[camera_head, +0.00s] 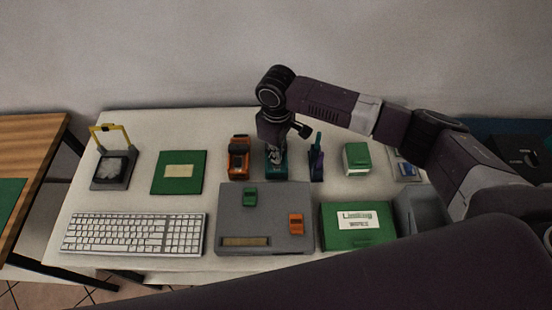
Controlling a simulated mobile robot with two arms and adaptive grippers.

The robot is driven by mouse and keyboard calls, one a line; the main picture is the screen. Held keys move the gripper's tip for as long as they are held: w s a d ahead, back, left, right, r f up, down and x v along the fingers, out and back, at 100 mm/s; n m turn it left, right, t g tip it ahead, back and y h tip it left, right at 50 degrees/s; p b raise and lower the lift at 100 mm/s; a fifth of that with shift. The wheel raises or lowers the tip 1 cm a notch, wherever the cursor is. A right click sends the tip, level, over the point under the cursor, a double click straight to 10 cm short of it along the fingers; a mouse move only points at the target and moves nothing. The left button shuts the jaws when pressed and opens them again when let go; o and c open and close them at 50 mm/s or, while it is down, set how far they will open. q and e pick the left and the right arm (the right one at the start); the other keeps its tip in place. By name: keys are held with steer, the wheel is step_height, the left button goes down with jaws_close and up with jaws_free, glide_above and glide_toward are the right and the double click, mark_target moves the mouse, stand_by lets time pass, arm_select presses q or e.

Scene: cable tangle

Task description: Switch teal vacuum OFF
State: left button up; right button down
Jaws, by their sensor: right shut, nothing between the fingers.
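My left gripper is not in view.
In front lie a grey panel (235,222) with green and orange pieces, a keyboard (133,233) and a labelled green box (335,238). My right arm crosses the right side.

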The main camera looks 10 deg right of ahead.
steer(key=shift+f+b, duration=0.4)
steer(key=shift+f, duration=0.55)
steer(key=shift+s+r, duration=0.1)
stand_by(0.4)
step_height(320, 180, up, 7)
steer(key=p, duration=0.8)
stand_by(0.5)
